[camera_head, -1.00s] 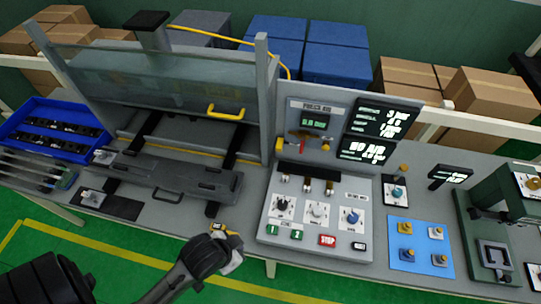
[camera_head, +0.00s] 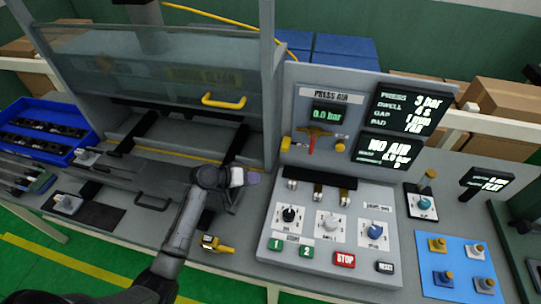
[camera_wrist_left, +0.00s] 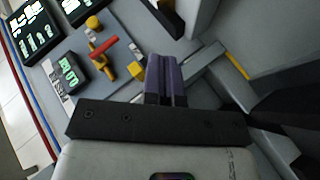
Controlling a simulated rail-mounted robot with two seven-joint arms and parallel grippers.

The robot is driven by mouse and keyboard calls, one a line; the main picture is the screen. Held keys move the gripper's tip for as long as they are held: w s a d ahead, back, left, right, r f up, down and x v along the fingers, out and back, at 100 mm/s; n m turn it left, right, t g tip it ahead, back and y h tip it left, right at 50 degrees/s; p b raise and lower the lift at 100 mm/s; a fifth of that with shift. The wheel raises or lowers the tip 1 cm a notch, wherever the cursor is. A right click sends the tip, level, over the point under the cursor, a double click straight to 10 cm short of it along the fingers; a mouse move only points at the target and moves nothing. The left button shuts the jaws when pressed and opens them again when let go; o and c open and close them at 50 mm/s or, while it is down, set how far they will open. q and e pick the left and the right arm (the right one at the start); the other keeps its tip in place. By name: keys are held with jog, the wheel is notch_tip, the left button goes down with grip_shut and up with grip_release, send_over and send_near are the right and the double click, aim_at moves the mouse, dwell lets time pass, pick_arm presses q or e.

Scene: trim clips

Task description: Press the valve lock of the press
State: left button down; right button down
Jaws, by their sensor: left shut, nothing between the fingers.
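The press air panel (camera_head: 300,116) stands upright right of the press and reads 0.0 bar. Below the readout is the air valve, with a red lever (camera_head: 312,144) and a yellow piece at each side, left (camera_head: 286,143) and right (camera_head: 339,147). I cannot tell which part is the valve lock. In the left wrist view the red lever (camera_wrist_left: 104,47) and a yellow piece (camera_wrist_left: 137,70) lie just beyond the fingers. My left gripper (camera_head: 252,178) is shut and empty, left of and below the valve, apart from it. Its purple fingers (camera_wrist_left: 166,78) point toward the panel side. My right gripper is out of view.
The press (camera_head: 170,80) has a clear guard with a yellow handle (camera_head: 223,101). A control box (camera_head: 330,225) with knobs and buttons sits below the panel. A NO AIR display (camera_head: 388,150) is lit. A yellow tool (camera_head: 216,244) lies near the front edge. A blue bin (camera_head: 40,130) stands left.

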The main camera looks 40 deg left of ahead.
pick_arm(q)
jog(key=a+n+t, duration=0.1)
jog(key=n+t, duration=0.1)
jog(key=n, duration=0.1)
jog(key=w+a+r+n+t, duration=0.1)
jog(key=a+n+t, duration=0.1)
jog(key=n, duration=0.1)
jog(key=w+a+r+n+t, duration=0.1)
jog(key=n+t, duration=0.1)
jog(key=n, duration=0.1)
jog(key=shift+w+a, duration=0.25)
jog(key=shift+a, duration=0.15)
send_near(286, 144)
jog(key=w+f, duration=0.1)
jog(key=w, duration=0.2)
jog(key=shift+w+d+f+p, duration=0.2)
jog(key=shift+w+d+p, duration=0.2)
jog(key=shift+w+d, duration=0.35)
jog(key=shift+a, duration=0.15)
